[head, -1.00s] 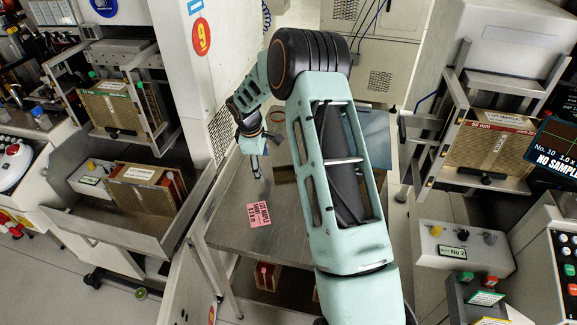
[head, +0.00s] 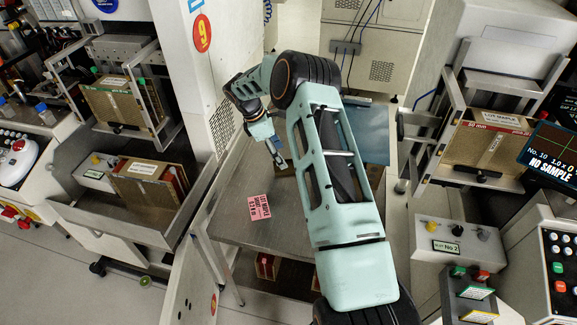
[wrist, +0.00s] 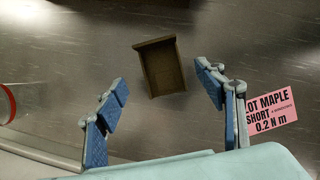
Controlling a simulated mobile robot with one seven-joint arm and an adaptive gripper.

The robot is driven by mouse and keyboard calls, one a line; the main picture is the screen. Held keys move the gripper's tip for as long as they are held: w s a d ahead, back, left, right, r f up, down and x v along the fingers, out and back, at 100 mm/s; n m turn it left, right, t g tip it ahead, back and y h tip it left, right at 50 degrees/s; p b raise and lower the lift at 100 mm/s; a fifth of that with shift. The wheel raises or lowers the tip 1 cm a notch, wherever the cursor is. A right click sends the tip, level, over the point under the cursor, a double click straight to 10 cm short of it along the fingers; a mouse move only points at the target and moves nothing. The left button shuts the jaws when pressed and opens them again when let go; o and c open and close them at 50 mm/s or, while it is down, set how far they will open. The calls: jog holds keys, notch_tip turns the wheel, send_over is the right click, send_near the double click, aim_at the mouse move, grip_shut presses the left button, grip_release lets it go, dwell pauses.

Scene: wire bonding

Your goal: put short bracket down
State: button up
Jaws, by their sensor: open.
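A brown, open, channel-shaped piece (wrist: 163,68), likely the short bracket, lies on the metal table in the wrist view. My gripper (wrist: 162,84) is open, its blue fingers apart on either side of the view, with nothing held between them. The piece shows beyond the fingertips, apart from both. In the head view my gripper (head: 280,162) hangs over the table left of my forearm. I cannot clearly pick out the piece there. A pink card (wrist: 270,107) reading "LOT MAPLE SHORT 0.2 N m" lies to the right, partly behind the right finger.
The metal table (head: 232,190) has bare room around the pink card (head: 260,207). A blue mat (head: 371,135) lies at the table's far right. A white machine panel (head: 200,75) rises on the left. A metal tray (head: 120,215) with a brown box stands further left.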

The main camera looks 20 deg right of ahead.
aim_at(291, 167)
jog(key=x, duration=0.5)
jog(key=shift+s+d+r, duration=0.1)
jog(key=shift+s+d, duration=0.05)
jog(key=shift+d, duration=0.1)
jog(key=c, duration=1.4)
jog(key=shift+r, duration=0.15)
